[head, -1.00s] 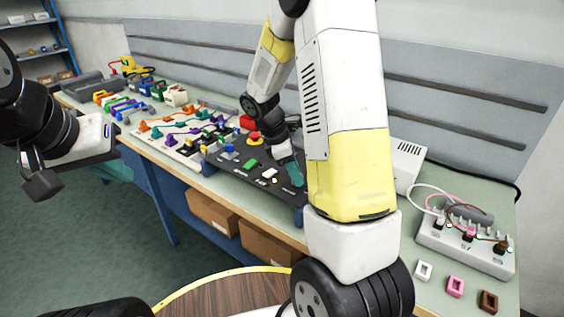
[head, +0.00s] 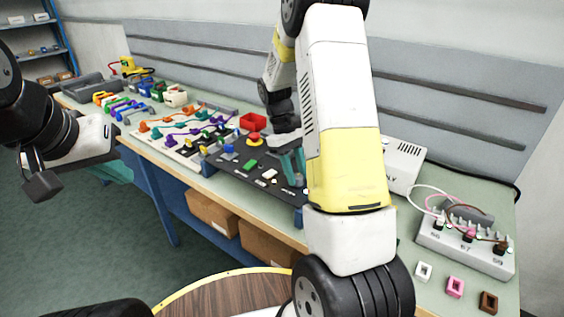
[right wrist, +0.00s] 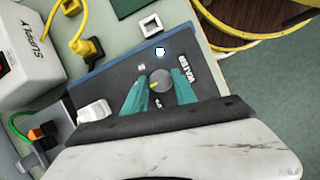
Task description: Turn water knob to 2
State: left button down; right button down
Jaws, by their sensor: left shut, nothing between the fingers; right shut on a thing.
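In the head view the right gripper (head: 292,163) is at the right part of the black panel (head: 232,170), and the knob is hidden there. My left gripper (head: 42,185) is shut and empty, off the bench at the left.
A white supply box (right wrist: 28,45) with a yellow plug (right wrist: 85,47) stands nearby. A wire board (head: 165,138) lies left of the panel.

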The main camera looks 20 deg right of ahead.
jog(key=shift+w+d+m+y, duration=0.1)
jog(key=shift+m+y, duration=0.7)
jog(key=shift+m, duration=1.2)
jog(key=c, duration=1)
grip_release()
jog(key=shift+v, duration=3.9)
jog(key=shift+w, duration=0.1)
